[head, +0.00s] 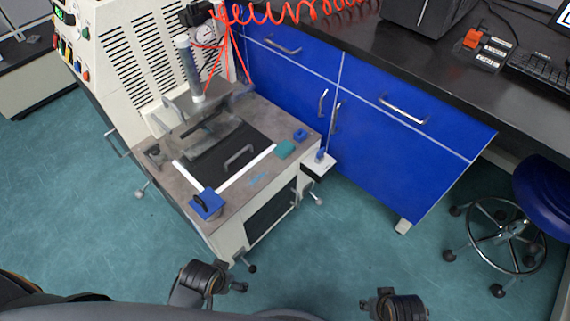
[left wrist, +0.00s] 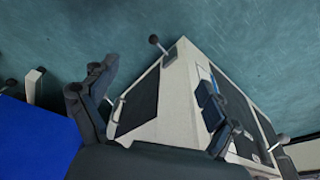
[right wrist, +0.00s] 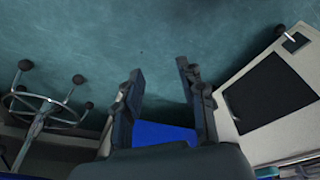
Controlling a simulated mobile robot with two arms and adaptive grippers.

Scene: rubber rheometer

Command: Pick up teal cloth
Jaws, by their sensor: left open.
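The teal cloth (head: 285,149) is a small folded, flat square on the right part of the machine's grey top in the head view. It lies between a black plate with a handle and a small blue block. My left gripper (left wrist: 150,98) is open and empty, with its fingers wide apart over the floor and machine front. My right gripper (right wrist: 161,82) is open and empty, pointing toward the floor. In the head view both wrists are low at the bottom edge, well apart from the cloth.
The machine top (head: 235,195) also holds a blue block with a black knob (head: 207,203) and a small blue block (head: 300,135). Blue cabinets (head: 390,140) stand behind at right under a black counter. A stool (head: 510,235) stands far right. Open floor (head: 330,250) lies in front.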

